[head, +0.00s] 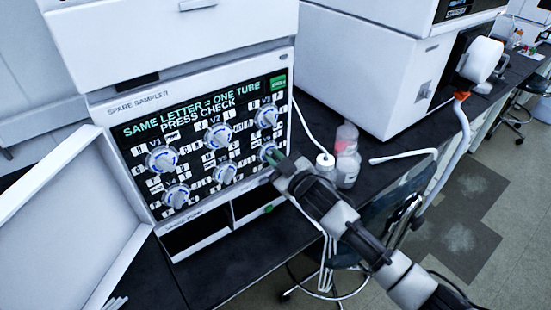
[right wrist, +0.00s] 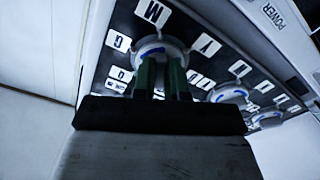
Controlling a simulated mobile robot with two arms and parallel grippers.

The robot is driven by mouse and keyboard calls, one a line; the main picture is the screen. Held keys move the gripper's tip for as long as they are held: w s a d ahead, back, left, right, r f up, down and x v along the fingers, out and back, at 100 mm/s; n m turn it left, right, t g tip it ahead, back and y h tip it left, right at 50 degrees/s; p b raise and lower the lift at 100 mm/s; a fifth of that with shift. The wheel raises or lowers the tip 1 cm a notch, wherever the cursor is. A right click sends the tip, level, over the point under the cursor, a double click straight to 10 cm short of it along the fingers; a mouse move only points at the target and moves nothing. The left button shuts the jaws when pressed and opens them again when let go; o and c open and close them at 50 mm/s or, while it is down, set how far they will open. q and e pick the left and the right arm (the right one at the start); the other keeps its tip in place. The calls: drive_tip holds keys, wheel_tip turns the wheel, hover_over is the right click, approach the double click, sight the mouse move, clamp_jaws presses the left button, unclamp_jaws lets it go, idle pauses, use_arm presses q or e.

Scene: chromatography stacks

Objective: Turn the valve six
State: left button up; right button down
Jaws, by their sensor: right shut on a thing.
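The valve panel (head: 150,187) is on the front of a white sampler, with two rows of round pale knobs. The lower right knob, valve six (head: 266,151), is partly hidden by my right gripper (head: 275,164). In the right wrist view, my right gripper (right wrist: 162,78) has its two green fingers close together on the knob (right wrist: 152,46), shut on it. White letter tags surround this knob. Its pointer direction is hard to tell. My left gripper does not show.
Valves one (head: 160,158), two (head: 219,137), three (head: 267,116), four (head: 177,196) and five (head: 226,173) are close by. An open white door (head: 75,235) stands at left. Bottles (head: 347,140) stand right of the sampler. A green button (head: 278,83) is at the panel's upper right.

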drive_tip(key=shift+n, duration=0.6)
drive_tip(key=c, duration=1.2)
unclamp_jaws()
drive_tip(key=shift+o, duration=0.2)
drive_tip(key=shift+s+d+f, duration=0.1)
drive_tip(key=shift+s+d, duration=0.2)
drive_tip(key=shift+s, duration=0.05)
drive_tip(key=b+v, duration=0.2)
drive_tip(key=v, duration=0.8)
